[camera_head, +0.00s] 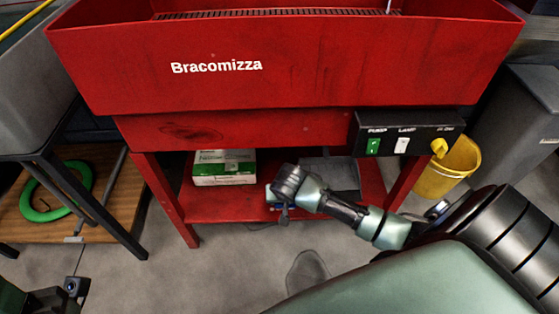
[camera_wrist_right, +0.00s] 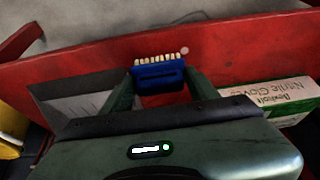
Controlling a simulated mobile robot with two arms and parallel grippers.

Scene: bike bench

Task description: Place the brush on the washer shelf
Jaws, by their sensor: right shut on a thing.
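The brush (camera_wrist_right: 158,73) is blue with pale bristles in the right wrist view. My right gripper (camera_head: 279,205) is shut on it, with one finger on each side. The washer shelf (camera_head: 225,206) is the red lower shelf under the red washer (camera_head: 290,62). In the head view the gripper is at the shelf's front edge, and the brush is mostly hidden by the hand. I cannot tell whether the brush touches the shelf. Only a dark part of my left arm shows at the bottom left corner; its fingers are out of view.
A white and green glove box (camera_head: 224,168) stands on the shelf's left part. A grey tray (camera_head: 335,174) lies on the right part. Red legs flank the shelf. A yellow bucket (camera_head: 446,172) stands to the right. A green ring (camera_head: 43,214) lies on a wooden board at left.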

